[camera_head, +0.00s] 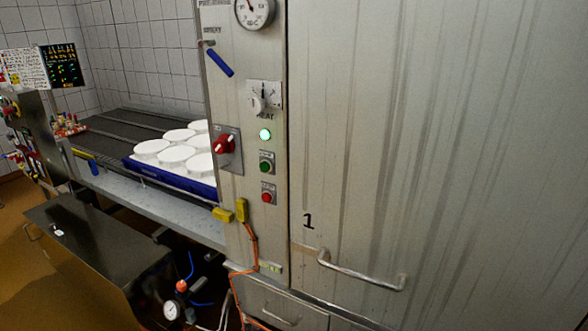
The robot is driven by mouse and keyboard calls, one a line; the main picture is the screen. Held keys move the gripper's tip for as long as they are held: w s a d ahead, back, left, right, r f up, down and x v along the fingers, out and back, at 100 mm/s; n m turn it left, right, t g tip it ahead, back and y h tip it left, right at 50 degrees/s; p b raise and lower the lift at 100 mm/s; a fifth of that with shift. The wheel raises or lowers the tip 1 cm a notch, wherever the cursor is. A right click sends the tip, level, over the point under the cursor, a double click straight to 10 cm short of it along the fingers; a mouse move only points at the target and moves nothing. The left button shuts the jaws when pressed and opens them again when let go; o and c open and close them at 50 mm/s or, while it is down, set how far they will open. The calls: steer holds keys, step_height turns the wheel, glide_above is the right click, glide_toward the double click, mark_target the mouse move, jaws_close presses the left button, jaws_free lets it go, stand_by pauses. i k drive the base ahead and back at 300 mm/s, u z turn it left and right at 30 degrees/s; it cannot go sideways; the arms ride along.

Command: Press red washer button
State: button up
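A small red button (267,197) is on the narrow metal control panel (241,185) left of the large metal door. It is the lowest in a column, below a dark green button (266,167) and a lit pale-green lamp (265,134). The small labels above the buttons are too blurred to read. A larger red rotary switch (224,145) on a grey plate is up and to the left of the red button. Nothing covers the red button. My gripper is not in view.
A large metal door (430,140) marked 1 has a bar handle (360,273) low down. Left of the panel, a blue tray (175,177) of several white round moulds sits on a conveyor (125,130). Yellow connectors and an orange cable (251,250) hang below the buttons.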

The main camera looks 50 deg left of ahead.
mark_target(266, 197)
steer(key=u, duration=0.5)
steer(key=k, duration=1.15)
steer(key=u, duration=1.3)
steer(key=i, duration=1.1)
steer(key=z, duration=0.5)
